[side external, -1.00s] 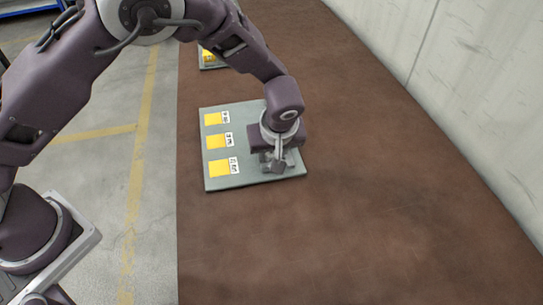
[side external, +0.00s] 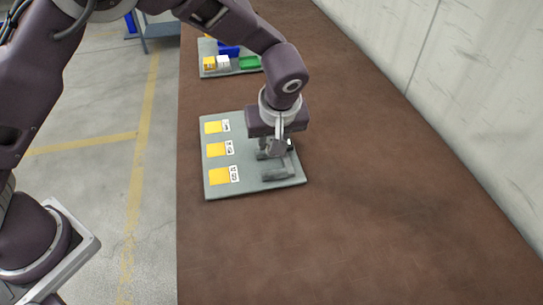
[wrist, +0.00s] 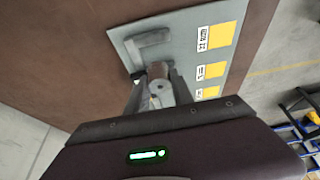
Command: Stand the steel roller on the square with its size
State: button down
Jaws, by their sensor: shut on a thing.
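My gripper (side external: 274,148) is shut on the steel roller (wrist: 161,92), a short grey cylinder between the fingers in the wrist view. In the side view the fingers largely hide the roller. My gripper is over the right part of a grey board (side external: 240,187), just above a grey holder (side external: 278,175) that lies on it. Three yellow squares run down the board's left side: a far one (side external: 213,127), a middle one (side external: 216,149) and a near one (side external: 220,176). Each has a white size label beside it, too small to read surely. No roller stands on the squares.
A second board farther back carries a yellow block (side external: 209,63), a white block (side external: 223,62), a blue piece (side external: 230,49) and a green tray (side external: 250,62). The brown tabletop (side external: 350,230) is clear in front and to the right. A pale wall (side external: 450,90) stands at right.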

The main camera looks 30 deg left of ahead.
aim_at(268, 140)
jog(key=r, duration=0.3)
jog(key=shift+s+a, duration=0.2)
jog(key=shift+a, duration=0.15)
jog(key=s+a, duration=0.7)
jog(key=a, duration=0.1)
jog(key=f, duration=0.6)
jog(key=a+f, duration=0.1)
jog(key=f, duration=0.2)
jog(key=shift+s+f, duration=0.25)
jog(key=shift+s, duration=0.15)
jog(key=shift+f, duration=0.15)
jog(key=c, duration=1.1)
grip_release()
